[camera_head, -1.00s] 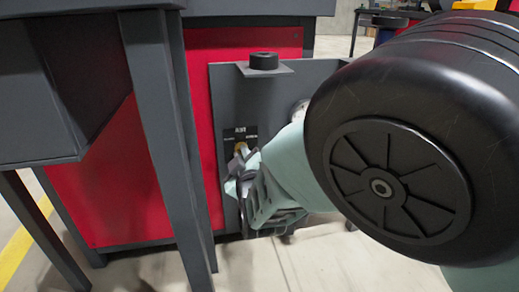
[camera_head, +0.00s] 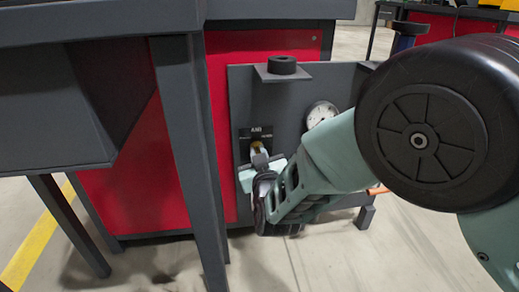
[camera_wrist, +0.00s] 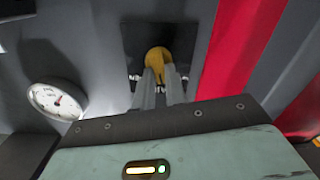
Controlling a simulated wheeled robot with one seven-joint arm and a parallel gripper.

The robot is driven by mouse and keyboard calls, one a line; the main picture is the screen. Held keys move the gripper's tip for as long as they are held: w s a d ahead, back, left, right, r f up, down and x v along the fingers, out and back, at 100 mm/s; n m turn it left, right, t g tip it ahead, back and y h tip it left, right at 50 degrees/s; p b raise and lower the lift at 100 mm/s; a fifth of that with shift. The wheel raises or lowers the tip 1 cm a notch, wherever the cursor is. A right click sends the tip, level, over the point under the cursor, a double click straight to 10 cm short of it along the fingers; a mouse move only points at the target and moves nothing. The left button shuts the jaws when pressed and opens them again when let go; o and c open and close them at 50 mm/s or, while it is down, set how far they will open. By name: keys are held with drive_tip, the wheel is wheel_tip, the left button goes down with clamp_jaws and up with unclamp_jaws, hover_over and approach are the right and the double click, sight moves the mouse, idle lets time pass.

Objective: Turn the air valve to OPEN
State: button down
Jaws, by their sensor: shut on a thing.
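The air valve has a yellow handle (camera_wrist: 158,60) on a black label plate (camera_wrist: 188,42) in the wrist view. In the head view the label plate (camera_head: 264,132) is on the grey panel, and only a bit of the yellow handle (camera_head: 257,145) shows above my gripper. My gripper (camera_wrist: 164,82) is shut on the yellow handle, with one finger on each side of it. It also shows in the head view (camera_head: 257,160), at the plate's lower part. The fingers cover much of the handle and some of the label text, which is too small to read.
A round white gauge (camera_head: 321,114) is on the grey panel (camera_head: 285,105) to the right of the valve; it also shows in the wrist view (camera_wrist: 57,100). A black round knob (camera_head: 282,65) sits on a ledge above. A dark table leg (camera_head: 188,150) stands close on the left.

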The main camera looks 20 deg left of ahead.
drive_tip(key=m, duration=0.3)
drive_tip(key=m+p, duration=0.1)
drive_tip(key=m, duration=0.3)
drive_tip(key=m+p, duration=0.1)
drive_tip(key=m, duration=0.3)
drive_tip(key=shift+w+d+f, duration=0.1)
drive_tip(key=shift+d+f, duration=0.05)
drive_tip(key=shift+d, duration=0.15)
drive_tip(key=shift+m, duration=0.4)
drive_tip(key=c, duration=1.4)
unclamp_jaws()
drive_tip(key=shift+c, duration=0.2)
drive_tip(key=p+v, duration=0.7)
drive_tip(key=v, duration=1)
drive_tip(key=shift+d, duration=0.25)
